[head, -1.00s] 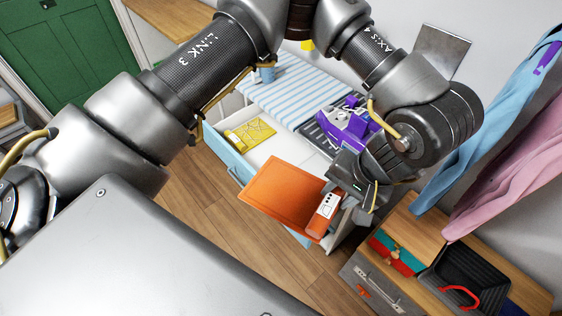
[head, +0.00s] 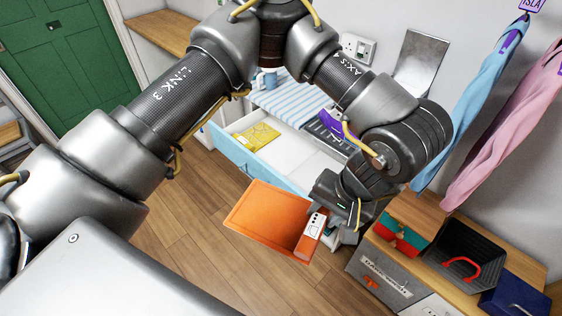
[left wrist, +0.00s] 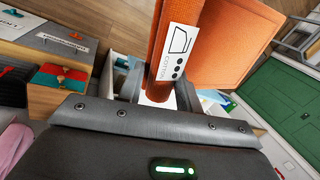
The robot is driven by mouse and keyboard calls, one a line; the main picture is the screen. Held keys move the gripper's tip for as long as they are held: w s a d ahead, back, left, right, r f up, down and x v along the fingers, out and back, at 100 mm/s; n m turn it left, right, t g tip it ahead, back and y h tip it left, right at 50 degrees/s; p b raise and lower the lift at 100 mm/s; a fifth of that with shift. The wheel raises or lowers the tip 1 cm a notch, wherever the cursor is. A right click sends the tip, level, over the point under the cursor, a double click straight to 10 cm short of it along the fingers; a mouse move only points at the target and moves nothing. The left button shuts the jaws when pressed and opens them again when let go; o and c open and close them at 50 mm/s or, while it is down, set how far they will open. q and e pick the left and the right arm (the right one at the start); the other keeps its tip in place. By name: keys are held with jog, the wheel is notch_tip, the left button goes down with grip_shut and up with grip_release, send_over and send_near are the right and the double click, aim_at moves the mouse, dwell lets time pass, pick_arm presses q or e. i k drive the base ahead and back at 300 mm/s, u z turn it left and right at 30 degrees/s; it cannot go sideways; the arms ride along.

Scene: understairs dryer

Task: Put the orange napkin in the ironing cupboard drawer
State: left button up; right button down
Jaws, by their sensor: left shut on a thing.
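My left gripper (head: 326,222) is shut on the orange napkin (head: 262,218) by its edge, near a white care label. In the left wrist view the napkin (left wrist: 232,42) stands out from between the fingers (left wrist: 150,85), its label showing an iron sign and dots. The ironing cupboard drawer (head: 237,157) is pulled open, with a pale blue front and white inside. A folded yellow cloth (head: 256,136) lies in its left part; the rest that shows is empty. The napkin hangs in front of the drawer, on the near side of its front. My right gripper is out of view.
A striped ironing board (head: 285,101) lies above the drawer, with a purple iron (head: 338,123) partly hidden by my arm. Wood floor (head: 190,215) is clear at left.

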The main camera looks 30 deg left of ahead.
aim_at(283, 156)
jog(key=u, duration=1.75)
jog(key=i, duration=1.6)
jog(key=z, duration=2.25)
